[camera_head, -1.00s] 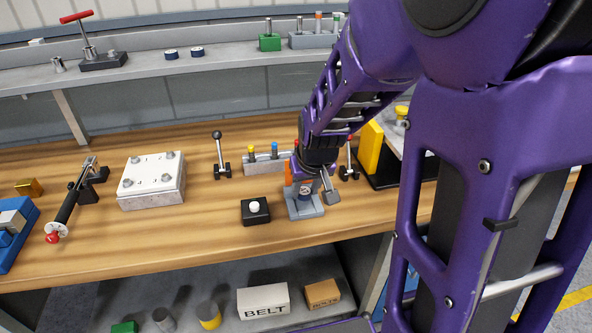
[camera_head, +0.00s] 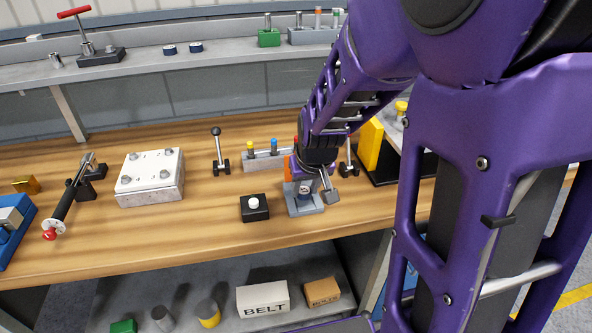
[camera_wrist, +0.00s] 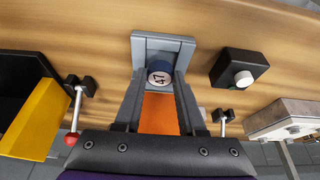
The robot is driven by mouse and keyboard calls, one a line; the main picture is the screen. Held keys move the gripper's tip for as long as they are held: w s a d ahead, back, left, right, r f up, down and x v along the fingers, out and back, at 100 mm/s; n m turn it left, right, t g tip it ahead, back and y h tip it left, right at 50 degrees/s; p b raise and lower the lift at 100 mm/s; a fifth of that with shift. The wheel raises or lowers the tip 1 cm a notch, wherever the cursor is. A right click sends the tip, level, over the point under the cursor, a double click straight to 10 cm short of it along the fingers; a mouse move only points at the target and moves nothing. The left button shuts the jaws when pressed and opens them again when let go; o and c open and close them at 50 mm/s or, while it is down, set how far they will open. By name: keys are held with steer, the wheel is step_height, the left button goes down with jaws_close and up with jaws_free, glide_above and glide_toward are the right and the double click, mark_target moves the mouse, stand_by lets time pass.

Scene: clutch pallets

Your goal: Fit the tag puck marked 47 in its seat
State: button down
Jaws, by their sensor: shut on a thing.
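The tag puck marked 47 (camera_wrist: 159,78) is a dark blue puck with a white face. It sits between the tips of my gripper (camera_wrist: 159,88) in the wrist view, and my gripper is shut on it. A grey block (camera_wrist: 146,43) with a raised rim, which looks like the seat, lies right under and around the puck. In the head view the block (camera_head: 305,207) stands near the bench's front edge, with the puck (camera_head: 304,189) at its top and my gripper (camera_head: 306,184) over it. Whether the puck touches the bottom of the seat is hidden.
A black box with a white button (camera_head: 255,208) stands just left of the block. A rack with coloured pegs (camera_head: 268,160) and upright levers (camera_head: 221,160) stand behind. A yellow block (camera_head: 370,146) is to the right.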

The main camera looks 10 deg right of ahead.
steer(key=shift+f+b, duration=0.6)
steer(key=shift+f, duration=0.2)
steer(key=c, duration=0.6)
jaws_free()
steer(key=shift+o, duration=0.4)
steer(key=shift+r+p, duration=2.7)
steer(key=shift+r, duration=0.9)
